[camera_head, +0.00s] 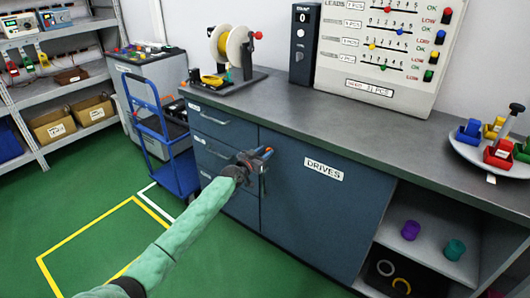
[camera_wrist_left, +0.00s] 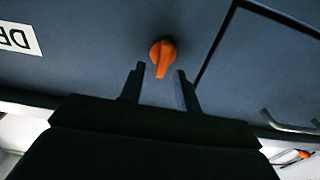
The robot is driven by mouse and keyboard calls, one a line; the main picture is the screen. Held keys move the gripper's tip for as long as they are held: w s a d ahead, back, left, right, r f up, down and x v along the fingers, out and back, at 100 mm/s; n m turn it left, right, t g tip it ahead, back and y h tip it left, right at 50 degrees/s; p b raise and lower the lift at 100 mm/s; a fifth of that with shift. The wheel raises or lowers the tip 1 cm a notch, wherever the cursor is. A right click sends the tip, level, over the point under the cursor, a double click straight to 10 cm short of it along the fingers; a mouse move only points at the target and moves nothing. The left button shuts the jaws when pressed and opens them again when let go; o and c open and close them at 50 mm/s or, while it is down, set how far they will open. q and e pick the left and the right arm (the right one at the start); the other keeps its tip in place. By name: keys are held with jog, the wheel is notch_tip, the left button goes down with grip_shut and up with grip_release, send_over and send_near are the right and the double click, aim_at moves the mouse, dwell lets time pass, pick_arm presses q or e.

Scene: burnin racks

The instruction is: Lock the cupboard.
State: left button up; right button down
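The cupboard has a dark blue door (camera_head: 322,205) with a white "DRIVES" label, and it looks shut. An orange turn knob (camera_wrist_left: 162,55) sits on the door near its edge. In the left wrist view the knob's narrow end points toward my gripper. My left gripper (camera_head: 264,153) is at the door's upper left part, beside the drawers. In the left wrist view its two fingers (camera_wrist_left: 160,76) are apart, with the knob's narrow end between or just beyond the tips. I cannot tell whether they touch it. My right gripper is in neither view.
Drawers (camera_head: 222,128) with bar handles are left of the door. Open shelves (camera_head: 425,235) with purple and teal rings are at right. A spool stand (camera_head: 235,55) and a tray of coloured bins (camera_head: 490,150) stand on the worktop. A blue cart (camera_head: 170,160) is at left.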

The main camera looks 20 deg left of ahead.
pick_arm(q)
jog(key=shift+w+d, duration=0.15)
jog(key=shift+w, duration=0.25)
grip_shut()
